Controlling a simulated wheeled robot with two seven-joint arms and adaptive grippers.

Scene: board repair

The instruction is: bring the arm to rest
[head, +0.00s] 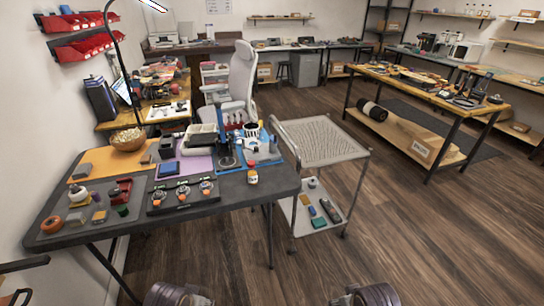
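Two rounded dark grey parts of my own arms show at the bottom edge of the head view, one left of centre and one right of centre. They are cut off by the frame, and no gripper fingers are visible on either. Both parts appear apart from the dark work table (232,190) and the wheeled cart (318,140). I cannot see whether anything is held.
The table carries a tray of watches (183,195), a grey mat with small items, an orange mat and a blue mat. A grey chair (243,75) stands behind. A wooden workbench (430,88) is at right. The floor (420,230) at front right is clear.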

